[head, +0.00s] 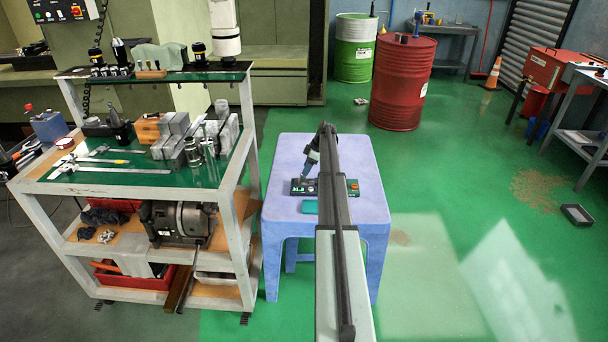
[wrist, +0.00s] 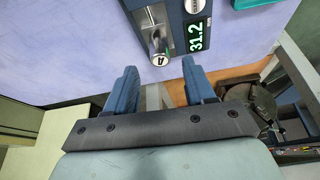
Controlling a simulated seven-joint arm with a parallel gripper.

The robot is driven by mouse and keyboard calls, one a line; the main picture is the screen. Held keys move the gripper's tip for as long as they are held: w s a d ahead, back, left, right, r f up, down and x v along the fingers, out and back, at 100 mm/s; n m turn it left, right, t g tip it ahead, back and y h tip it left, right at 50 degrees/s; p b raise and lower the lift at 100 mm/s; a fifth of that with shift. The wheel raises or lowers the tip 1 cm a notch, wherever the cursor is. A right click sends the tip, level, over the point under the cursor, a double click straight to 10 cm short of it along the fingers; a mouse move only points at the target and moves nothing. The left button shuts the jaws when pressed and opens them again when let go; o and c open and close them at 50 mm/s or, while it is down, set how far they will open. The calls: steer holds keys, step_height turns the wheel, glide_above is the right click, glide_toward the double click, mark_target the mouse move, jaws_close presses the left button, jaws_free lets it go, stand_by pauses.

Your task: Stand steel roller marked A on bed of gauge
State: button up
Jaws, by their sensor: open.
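The steel roller marked A (wrist: 159,45) shows in the wrist view at the left side of the gauge (wrist: 199,12). Its A-marked end faces the camera, and it appears to stand upright on the gauge's metal bed. The gauge display reads 31.2. In the head view the gauge (head: 329,188) lies on the blue stool, and my arm partly covers it. My gripper (wrist: 159,66) is open, its two blue fingers apart with a gap between them. The roller's marked end is just beyond the fingertips, in line with that gap. I cannot clearly make out the roller in the head view.
The blue stool (head: 368,205) has bare room around the gauge. A teal pad (head: 310,207) lies in front of the gauge. The tooling cart (head: 235,170), loaded with metal blocks and tools, stands close on the left. A red drum (head: 402,85) stands behind the stool.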

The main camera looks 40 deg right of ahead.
steer(key=v, duration=0.6)
steer(key=shift+s, duration=0.1)
